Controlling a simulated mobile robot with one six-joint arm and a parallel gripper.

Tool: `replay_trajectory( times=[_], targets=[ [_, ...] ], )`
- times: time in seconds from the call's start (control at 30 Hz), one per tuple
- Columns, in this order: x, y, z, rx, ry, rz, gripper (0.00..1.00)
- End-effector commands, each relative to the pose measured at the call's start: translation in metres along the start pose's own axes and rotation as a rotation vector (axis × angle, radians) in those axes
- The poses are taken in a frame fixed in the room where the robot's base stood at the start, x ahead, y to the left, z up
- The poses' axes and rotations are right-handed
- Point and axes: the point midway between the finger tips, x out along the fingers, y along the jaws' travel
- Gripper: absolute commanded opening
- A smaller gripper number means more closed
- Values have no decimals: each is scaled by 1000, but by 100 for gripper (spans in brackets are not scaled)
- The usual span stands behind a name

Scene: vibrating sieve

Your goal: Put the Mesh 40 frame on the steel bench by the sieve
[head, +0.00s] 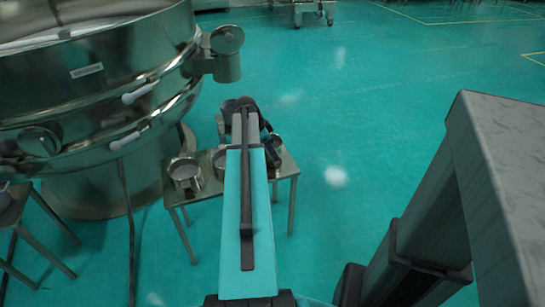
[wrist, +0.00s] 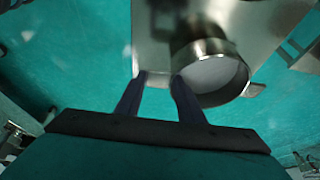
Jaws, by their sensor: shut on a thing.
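My gripper (wrist: 160,78) points at the steel bench (head: 286,168), and its two dark fingers show in the wrist view. It is shut on a round steel frame (wrist: 190,52) with a pale disc inside, just right of the fingers; the exact grip point is unclear. No mesh number is readable. The bench top lies behind the frame in the wrist view (wrist: 150,30); whether they touch cannot be told. In the head view my arm covers the bench's middle.
The large steel sieve (head: 95,80) stands left of the bench, with clamps and a side spout (head: 227,66) above the bench's back. Another steel stand (head: 12,205) is at the left edge. The green floor right of the bench is clear.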

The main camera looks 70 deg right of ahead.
Motion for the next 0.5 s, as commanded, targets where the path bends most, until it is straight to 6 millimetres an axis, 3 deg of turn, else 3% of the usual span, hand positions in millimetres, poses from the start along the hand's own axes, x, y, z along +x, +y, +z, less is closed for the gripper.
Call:
replay_trajectory(
  times=[0.33, 0.5],
  targets=[
    [0, 1, 1, 1, 0, 0, 8],
    [10, 1, 6, 0, 0, 2, 8]
  ],
)
